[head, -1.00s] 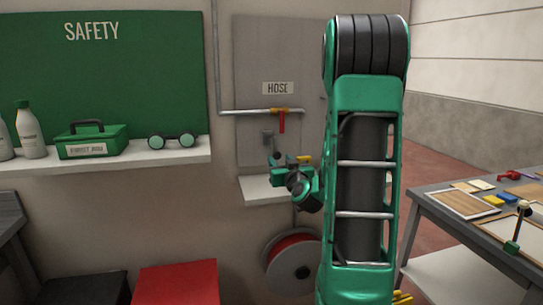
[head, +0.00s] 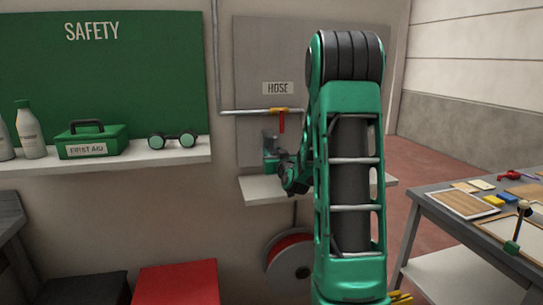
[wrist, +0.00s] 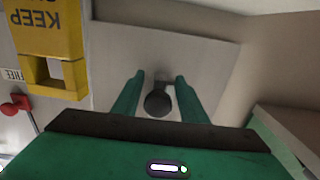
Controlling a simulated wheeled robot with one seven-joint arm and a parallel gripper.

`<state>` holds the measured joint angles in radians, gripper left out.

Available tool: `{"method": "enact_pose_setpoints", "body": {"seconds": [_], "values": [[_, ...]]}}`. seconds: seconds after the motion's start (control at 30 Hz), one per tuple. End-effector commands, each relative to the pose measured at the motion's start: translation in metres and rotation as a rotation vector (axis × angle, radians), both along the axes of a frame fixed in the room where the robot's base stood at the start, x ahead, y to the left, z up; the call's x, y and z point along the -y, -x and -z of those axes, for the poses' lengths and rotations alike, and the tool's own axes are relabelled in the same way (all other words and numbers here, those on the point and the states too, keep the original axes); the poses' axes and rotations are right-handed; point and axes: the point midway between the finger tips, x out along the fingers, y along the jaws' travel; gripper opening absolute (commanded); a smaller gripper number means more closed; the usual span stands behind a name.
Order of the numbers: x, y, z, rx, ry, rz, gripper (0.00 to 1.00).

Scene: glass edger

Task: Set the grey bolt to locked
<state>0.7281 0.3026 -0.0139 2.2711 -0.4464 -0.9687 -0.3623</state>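The grey bolt (head: 269,134) is on the grey panel below the HOSE sign in the head view, partly covered by my gripper. In the wrist view, a dark round knob (wrist: 157,103) with a grey piece behind it sits against a pale plate. My gripper (wrist: 158,80) is open, with one green finger on each side of the knob and small gaps showing. In the head view my gripper (head: 270,158) is in front of the panel, just below the visible grey part. I cannot tell from these views whether the bolt is locked.
A pipe with a yellow fitting and red handle (head: 282,121) runs just above. A white shelf (head: 262,190) and hose reel (head: 290,262) are below. A yellow KEEP sign (wrist: 45,30) and red knob (wrist: 16,104) are at left in the wrist view.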

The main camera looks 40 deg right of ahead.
Motion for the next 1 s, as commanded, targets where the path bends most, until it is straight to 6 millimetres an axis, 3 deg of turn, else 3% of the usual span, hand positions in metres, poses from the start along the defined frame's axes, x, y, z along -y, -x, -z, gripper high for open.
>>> {"method": "enact_pose_setpoints", "body": {"seconds": [0.03,0.13,0.17,0.33,0.7,1.0], "values": [[0.0,0.0,0.0,0.0,0.0,0.0,0.26],[0.0,0.0,0.0,0.0,0.0,0.0,0.02],[0.0,0.0,0.0,0.0,0.0,-0.001,0.0],[-0.001,-0.001,-0.005,0.001,0.0,-0.003,0.0],[-0.003,-0.001,-0.053,0.003,0.001,-0.006,0.0],[-0.003,-0.002,-0.057,0.005,0.001,-0.007,0.0]]}}
